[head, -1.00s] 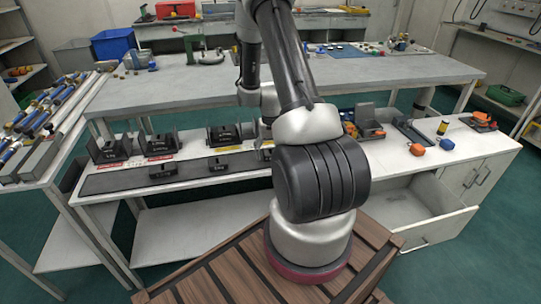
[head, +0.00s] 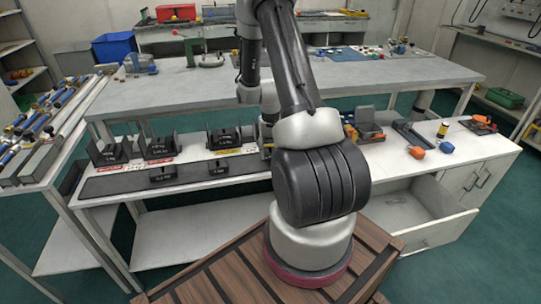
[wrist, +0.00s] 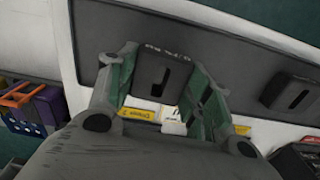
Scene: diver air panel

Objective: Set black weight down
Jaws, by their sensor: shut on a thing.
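In the wrist view my gripper (wrist: 162,92) has its two green-sided fingers on either side of a black weight (wrist: 164,74) with a dark slot and pale lettering, and is shut on it. The weight is over the dark grey strip (wrist: 215,62); whether it touches the strip cannot be told. In the head view my arm hides the gripper and the held weight. Two smaller black weights, the left one (head: 163,173) and the right one (head: 218,167), stand on the same strip. The right one appears to show at the right of the wrist view (wrist: 290,92).
Larger black weights stand in holders (head: 108,152) behind the strip, with yellow and red labels. A yellow label (wrist: 145,113) lies close to the fingers. An orange-and-purple item (wrist: 35,105) is at left in the wrist view. An open drawer (head: 405,210) juts out at right.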

